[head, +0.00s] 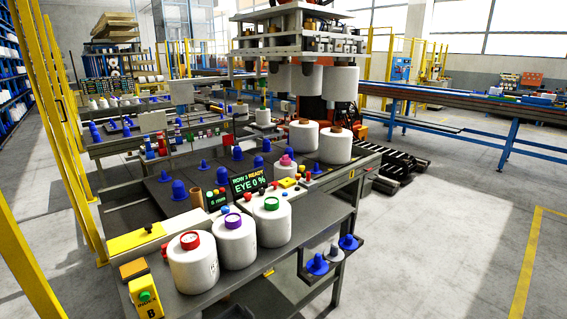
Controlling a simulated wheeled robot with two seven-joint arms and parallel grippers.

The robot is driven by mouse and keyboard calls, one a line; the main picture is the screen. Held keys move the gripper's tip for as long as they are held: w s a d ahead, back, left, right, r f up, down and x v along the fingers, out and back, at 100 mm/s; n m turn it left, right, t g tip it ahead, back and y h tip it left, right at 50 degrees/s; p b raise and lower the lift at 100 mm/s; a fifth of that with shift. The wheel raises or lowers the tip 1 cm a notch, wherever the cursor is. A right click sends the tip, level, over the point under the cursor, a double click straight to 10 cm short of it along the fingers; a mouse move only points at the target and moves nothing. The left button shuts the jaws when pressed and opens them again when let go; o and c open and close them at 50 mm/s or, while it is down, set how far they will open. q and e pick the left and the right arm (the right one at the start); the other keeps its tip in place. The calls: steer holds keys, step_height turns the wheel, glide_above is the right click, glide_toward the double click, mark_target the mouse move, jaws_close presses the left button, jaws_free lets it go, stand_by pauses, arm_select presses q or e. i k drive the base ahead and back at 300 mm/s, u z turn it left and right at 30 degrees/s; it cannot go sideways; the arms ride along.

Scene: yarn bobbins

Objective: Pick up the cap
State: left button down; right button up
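Three white yarn bobbins stand in a row on the front of the workbench. The left one has a red cap (190,241), the middle one a purple cap (233,220) and the right one a green cap (271,204). Which one is the task's cap, I cannot tell. Blue cone-shaped pieces (317,264) (348,242) and a grey one (334,253) sit on a small side shelf at the bench's right. A pink-topped piece (287,160) stands farther back. Neither of my grippers is in view.
A yellow button box (145,297) is at the near left corner. A multi-head machine (300,45) hangs over bobbins at the back. Floor at the right is clear.

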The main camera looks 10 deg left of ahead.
mark_target(285, 161)
steer(key=k, duration=0.55)
steer(key=z, duration=0.65)
steer(key=i, duration=2.05)
steer(key=z, duration=0.4)
steer(key=i, duration=2.2)
steer(key=u, duration=0.8)
steer(key=i, duration=1.3)
steer(key=u, duration=0.95)
